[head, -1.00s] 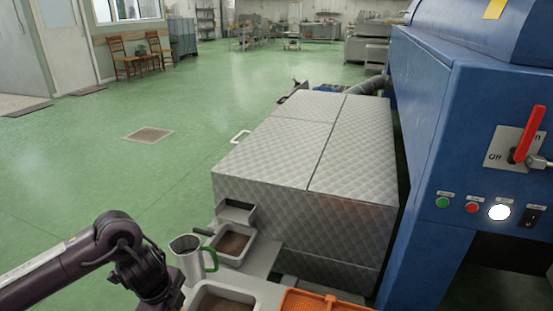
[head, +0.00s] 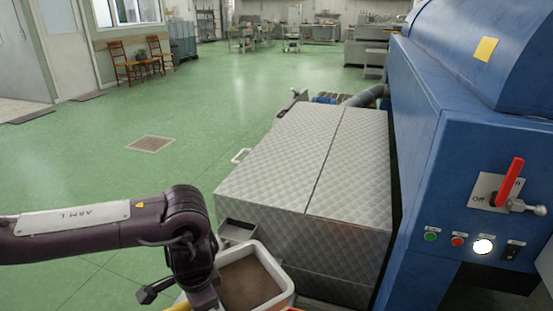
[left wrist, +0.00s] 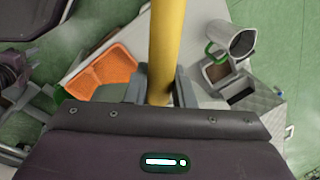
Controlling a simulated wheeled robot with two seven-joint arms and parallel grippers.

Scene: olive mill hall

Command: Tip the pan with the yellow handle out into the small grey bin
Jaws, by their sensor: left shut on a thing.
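My left gripper (left wrist: 160,88) is shut on the yellow handle (left wrist: 167,40), which runs up out of the left wrist view. In the head view its jaws are hidden below my arm. The pan (head: 276,265) is pale grey, holds brown matter and looks about level above the bench. The small grey bin (head: 237,230) stands beyond the pan, partly covered by it; it also shows in the left wrist view (left wrist: 240,92). A dark purple part of my right arm seems to show at the left wrist view's left edge; its jaws are unclear.
An orange tray (left wrist: 100,72) lies on the bench. A quilted metal cabinet (head: 285,160) and a blue machine (head: 450,180) stand beyond and right.

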